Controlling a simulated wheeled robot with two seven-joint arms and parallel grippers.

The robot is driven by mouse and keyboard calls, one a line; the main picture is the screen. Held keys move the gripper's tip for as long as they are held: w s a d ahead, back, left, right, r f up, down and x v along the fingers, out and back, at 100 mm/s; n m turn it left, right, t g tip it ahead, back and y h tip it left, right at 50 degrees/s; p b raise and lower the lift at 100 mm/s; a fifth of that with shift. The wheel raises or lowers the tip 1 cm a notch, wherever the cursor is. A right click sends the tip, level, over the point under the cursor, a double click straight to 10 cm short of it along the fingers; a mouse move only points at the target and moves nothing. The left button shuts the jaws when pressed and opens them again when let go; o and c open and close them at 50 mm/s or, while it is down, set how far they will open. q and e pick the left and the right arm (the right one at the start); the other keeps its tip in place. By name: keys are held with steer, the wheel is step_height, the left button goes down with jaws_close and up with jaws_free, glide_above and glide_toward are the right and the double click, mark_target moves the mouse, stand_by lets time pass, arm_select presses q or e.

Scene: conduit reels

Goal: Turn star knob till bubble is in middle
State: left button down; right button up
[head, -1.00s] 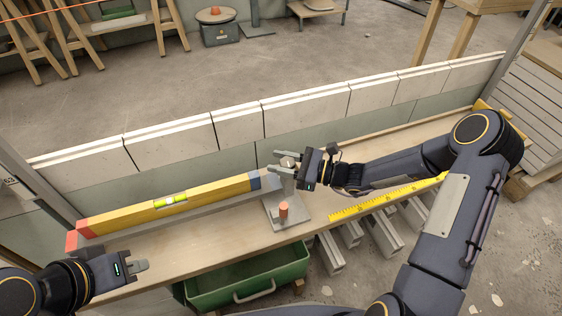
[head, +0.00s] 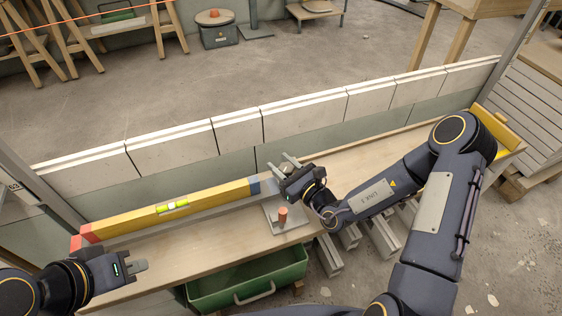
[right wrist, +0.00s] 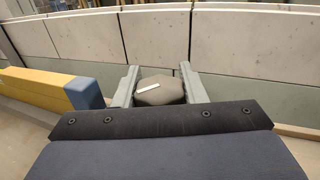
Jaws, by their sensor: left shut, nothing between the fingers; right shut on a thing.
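The long yellow spirit level (head: 130,221) lies along the plank, with a red left end and a blue right end. Its green vial (head: 172,206) shows a pale patch near the middle; the exact bubble position is too small to tell. The grey star knob (right wrist: 160,92), with a white mark on top, stands just beyond the level's blue end. My right gripper (head: 283,165) is shut on the knob, one finger on each side; the fingers also show in the right wrist view (right wrist: 158,88). My left gripper (head: 142,265) is shut and empty, in front of the level's left part.
The wooden plank (head: 210,248) is otherwise mostly bare at the front. A pale block wall (head: 180,149) runs behind it. A green bin (head: 245,285) stands below.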

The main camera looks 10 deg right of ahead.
steer(key=shift+w+d+m+t+h+p, duration=0.15)
steer(key=shift+m+t+h+p, duration=0.35)
steer(key=shift+m+h+p, duration=0.65)
steer(key=shift+s+d+m+t+h+p, duration=0.1)
steer(key=shift+m+t+h+p, duration=0.5)
steer(key=shift+h, duration=0.85)
steer(key=o, duration=1)
steer(key=shift+r, duration=0.15)
